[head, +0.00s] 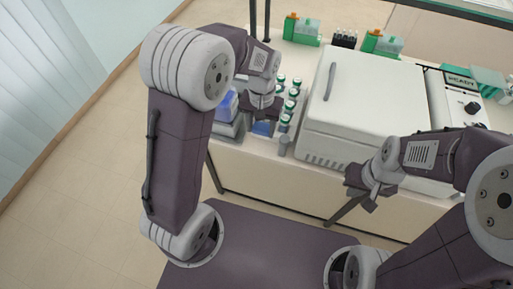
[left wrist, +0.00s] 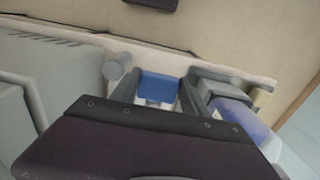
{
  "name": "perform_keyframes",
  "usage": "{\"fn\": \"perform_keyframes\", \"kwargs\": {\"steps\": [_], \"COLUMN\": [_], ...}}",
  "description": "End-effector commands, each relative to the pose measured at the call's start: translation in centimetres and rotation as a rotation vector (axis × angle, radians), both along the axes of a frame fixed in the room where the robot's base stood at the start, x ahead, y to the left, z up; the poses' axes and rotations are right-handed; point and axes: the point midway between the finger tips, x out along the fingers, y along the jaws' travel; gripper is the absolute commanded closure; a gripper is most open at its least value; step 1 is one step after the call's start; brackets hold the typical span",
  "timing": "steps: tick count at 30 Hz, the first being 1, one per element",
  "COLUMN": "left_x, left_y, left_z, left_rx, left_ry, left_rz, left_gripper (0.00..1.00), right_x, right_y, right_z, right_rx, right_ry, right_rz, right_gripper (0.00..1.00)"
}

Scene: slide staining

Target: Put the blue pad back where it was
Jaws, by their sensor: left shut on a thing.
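The blue pad (left wrist: 160,86) shows in the left wrist view, between the fingers of my left gripper (left wrist: 158,98). In the head view a bit of the blue pad (head: 262,128) shows just below my left gripper (head: 264,114), at the bench's front edge. The left gripper is shut on the pad; its grip is partly hidden by its own dark body. My right gripper (head: 352,204) hangs in front of the bench, apart from the pad. Its jaw opening is not clear.
A blue translucent container (head: 228,105) stands left of the left gripper. Several green-capped bottles (head: 290,105) and a grey cylinder (head: 284,145) stand to its right. A large white lidded machine (head: 362,105) fills the bench middle. A READY display (head: 459,78) is farther right.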

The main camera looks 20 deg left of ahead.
Motion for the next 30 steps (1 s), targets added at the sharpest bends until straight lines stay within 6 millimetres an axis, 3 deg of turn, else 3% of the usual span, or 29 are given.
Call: {"fn": "perform_keyframes", "kwargs": {"steps": [2, 9, 16, 21, 30], "left_x": [0.0, -0.1, 0.0, -0.1, 0.0], "left_y": [0.0, 0.0, 0.0, 0.0, 0.0], "left_z": [-0.2, -5.1, -6.7, -9.5, -10.0], "left_rx": [0.0, 0.001, 0.0, 0.0, 0.0], "left_ry": [0.002, 0.005, 0.001, 0.003, 0.0], "left_rz": [0.0, 0.001, 0.001, 0.001, 0.001], "left_gripper": [0.91, 0.91, 0.91, 0.91, 0.91], "right_x": [0.0, 0.0, 0.0, 0.0, 0.0], "right_y": [0.0, 0.0, 0.0, 0.0, 0.0], "right_z": [0.0, -0.1, -0.1, -0.1, -0.2], "right_rx": [0.0, 0.0, 0.0, 0.0, 0.0], "right_ry": [0.0, 0.0, 0.0, 0.0, 0.0], "right_rz": [0.0, 0.0, 0.0, 0.0, 0.0], "right_gripper": [1.0, 1.0, 1.0, 1.0, 1.0]}}
